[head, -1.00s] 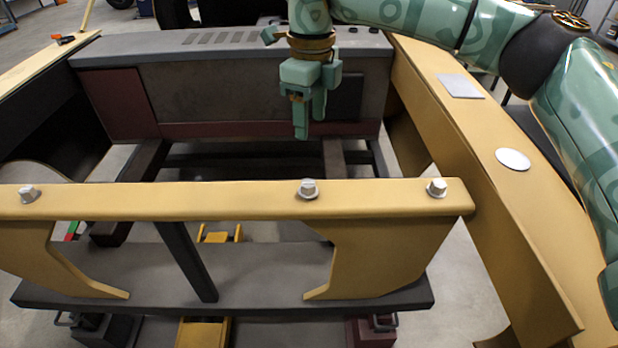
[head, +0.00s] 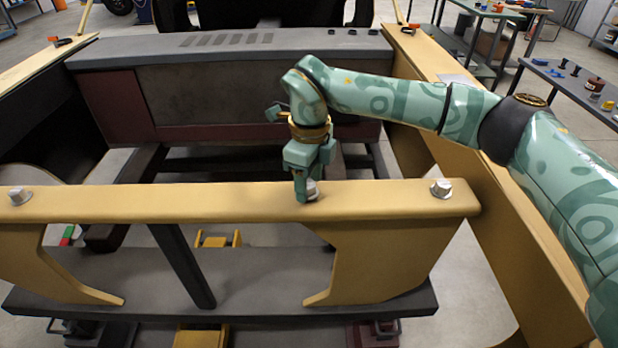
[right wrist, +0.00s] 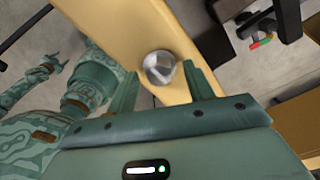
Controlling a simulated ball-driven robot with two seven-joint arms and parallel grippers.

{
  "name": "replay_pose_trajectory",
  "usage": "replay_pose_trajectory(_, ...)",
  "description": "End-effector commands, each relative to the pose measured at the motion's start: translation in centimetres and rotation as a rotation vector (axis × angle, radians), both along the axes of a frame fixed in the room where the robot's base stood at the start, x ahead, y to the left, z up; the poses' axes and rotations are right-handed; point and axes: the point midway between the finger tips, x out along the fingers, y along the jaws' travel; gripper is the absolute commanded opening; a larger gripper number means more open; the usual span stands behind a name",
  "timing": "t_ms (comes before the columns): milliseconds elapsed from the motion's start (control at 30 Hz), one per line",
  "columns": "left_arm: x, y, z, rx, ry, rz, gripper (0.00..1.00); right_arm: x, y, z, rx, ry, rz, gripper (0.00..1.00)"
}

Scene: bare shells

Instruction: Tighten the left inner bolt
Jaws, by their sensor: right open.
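Three silver hex bolts with washers show on the tan crossbeam (head: 200,203) in the head view: a far left bolt (head: 19,196), a middle bolt (head: 313,190) and a right bolt (head: 441,189). My right gripper (head: 305,192) is open and pointing down at the middle bolt, partly covering it. In the right wrist view, that bolt's head (right wrist: 160,67) lies between the two spread fingers of my right gripper (right wrist: 160,72); I cannot tell whether they touch it. A small teal hand, seemingly my left gripper (right wrist: 52,66), shows at the left there, too small to read.
A tan side rail (head: 475,235) runs along the right under my right arm. A dark grey panel (head: 240,95) stands behind the crossbeam, with open space between them. A dark lower shelf (head: 250,275) lies below. A table with small items (head: 575,85) stands at far right.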

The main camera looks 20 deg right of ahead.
Motion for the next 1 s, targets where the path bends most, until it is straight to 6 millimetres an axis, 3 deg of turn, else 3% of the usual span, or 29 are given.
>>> replay_pose_trajectory(33,0.0,0.0,0.0,0.0,0.0,0.0,0.52,0.0,0.0,0.0,0.0,0.0,0.0,0.52)
replay_pose_trajectory(200,0.0,0.0,0.0,0.0,0.0,0.0,0.52,0.0,0.0,0.0,0.0,0.0,0.0,0.07)
replay_pose_trajectory(633,0.2,0.0,0.8,0.0,-0.005,0.0,0.52,0.0,0.0,0.3,0.0,0.0,-0.067,0.07)
replay_pose_trajectory(1000,0.9,0.0,3.6,0.0,-0.022,0.0,0.52,-0.1,0.1,0.6,0.001,-0.003,-0.353,0.07)
